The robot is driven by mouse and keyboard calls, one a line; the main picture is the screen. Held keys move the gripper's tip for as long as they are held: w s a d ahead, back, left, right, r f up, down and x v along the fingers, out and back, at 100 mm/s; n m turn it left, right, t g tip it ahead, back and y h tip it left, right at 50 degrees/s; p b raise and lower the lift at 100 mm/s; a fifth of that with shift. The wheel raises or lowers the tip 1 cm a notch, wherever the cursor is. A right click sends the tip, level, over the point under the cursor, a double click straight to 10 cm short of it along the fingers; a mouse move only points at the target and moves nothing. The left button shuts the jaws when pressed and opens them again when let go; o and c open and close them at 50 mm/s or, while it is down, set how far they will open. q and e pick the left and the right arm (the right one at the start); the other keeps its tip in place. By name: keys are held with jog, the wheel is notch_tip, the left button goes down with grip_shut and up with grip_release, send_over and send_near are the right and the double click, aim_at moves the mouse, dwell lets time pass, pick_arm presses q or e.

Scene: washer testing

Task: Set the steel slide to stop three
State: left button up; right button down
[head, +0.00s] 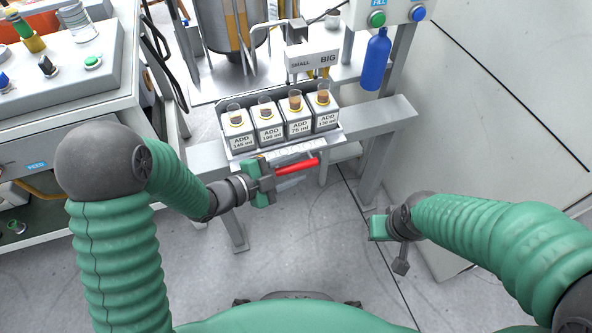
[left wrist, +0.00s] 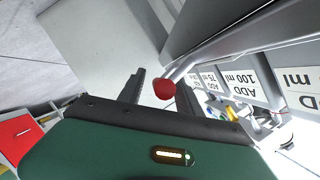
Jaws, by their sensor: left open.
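My left gripper (head: 285,178) is just in front of the lower edge of the jar rack, its fingers apart. A red handle (head: 300,164) lies along the fingers in the head view. In the left wrist view the red handle's rounded end (left wrist: 163,90) shows between the two open fingers (left wrist: 158,97); I cannot tell whether it touches them. No steel slide or numbered stops can be made out for certain; the gripper hides part of the rack's front edge. My right gripper (head: 389,245) hangs low at the right, clear of the rack; its finger gap is not clear.
The jar rack (head: 281,149) holds several labelled jars with "ADD" amounts. Behind it are a "SMALL BIG" sign (head: 313,60) and a steel vessel (head: 228,32). A blue bottle (head: 376,60) hangs at the right. A control bench (head: 70,108) stands at the left. The floor in front is clear.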

pick_arm(q)
jog(key=shift+w+d+f, duration=0.1)
jog(key=shift+w+d, duration=0.2)
jog(key=shift+d, duration=0.1)
grip_shut()
jog(key=shift+s+f, duration=0.1)
dwell(1.1)
